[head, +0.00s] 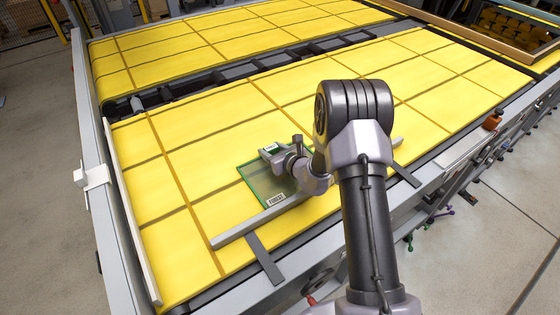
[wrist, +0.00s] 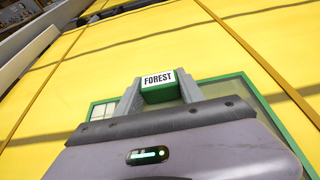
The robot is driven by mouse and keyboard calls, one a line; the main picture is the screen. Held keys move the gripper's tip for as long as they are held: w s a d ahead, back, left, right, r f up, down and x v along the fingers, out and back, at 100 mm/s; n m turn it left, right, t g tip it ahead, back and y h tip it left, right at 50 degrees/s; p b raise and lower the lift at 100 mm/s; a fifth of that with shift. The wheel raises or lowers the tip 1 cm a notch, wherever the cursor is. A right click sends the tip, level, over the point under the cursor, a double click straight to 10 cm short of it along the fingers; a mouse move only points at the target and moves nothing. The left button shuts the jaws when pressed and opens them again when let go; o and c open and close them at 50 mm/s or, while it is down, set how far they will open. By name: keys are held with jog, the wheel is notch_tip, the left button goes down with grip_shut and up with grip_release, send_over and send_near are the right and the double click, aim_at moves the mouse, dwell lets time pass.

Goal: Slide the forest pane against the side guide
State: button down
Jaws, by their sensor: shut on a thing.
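The forest pane (head: 258,183) is a clear sheet with a green edge, lying on the yellow table top. A FOREST label shows at its near edge. The wrist view shows part of the pane (wrist: 228,90) and a green block (wrist: 159,93) with a FOREST tag. My gripper (head: 270,151) is shut on this block, with a grey finger on each side of it in the wrist view (wrist: 159,97). A white strip, seemingly the side guide (head: 132,222), runs along the table's left edge, well apart from the pane. My arm hides the pane's right part.
A grey bar (head: 232,236) lies along the pane's near side; I cannot tell whether they touch. Dark straps (head: 264,259) cross under it. Bare yellow surface (head: 196,195) lies between the pane and the white strip. A white bracket (head: 92,177) sits on the left frame.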

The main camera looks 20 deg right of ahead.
jog(key=c, duration=0.6)
grip_release()
jog(key=shift+c, duration=0.2)
jog(key=shift+s, duration=0.1)
jog(key=p+v, duration=0.2)
jog(key=v, duration=1.5)
jog(key=shift+s+r, duration=0.1)
jog(key=shift+s, duration=0.1)
jog(key=s+a+r+n+g+y+b, duration=0.2)
jog(key=s+a+r+n+g+y, duration=0.15)
jog(key=a+r+n, duration=0.35)
jog(key=s+a+r+n+g+y+b, duration=0.2)
jog(key=s+a+r+n+y+b, duration=0.15)
jog(key=a+n, duration=0.4)
jog(key=s+a+n+g+h, duration=0.25)
jog(key=s+a+n, duration=0.2)
jog(key=s, duration=0.45)
jog(key=s+d+n+t+h+b, duration=0.1)
jog(key=s+d+n+h+b, duration=0.3)
jog(key=s+d+n+h, duration=0.2)
jog(key=s+d+n, duration=0.2)
jog(key=d+n, duration=0.1)
jog(key=shift+s+h, duration=0.35)
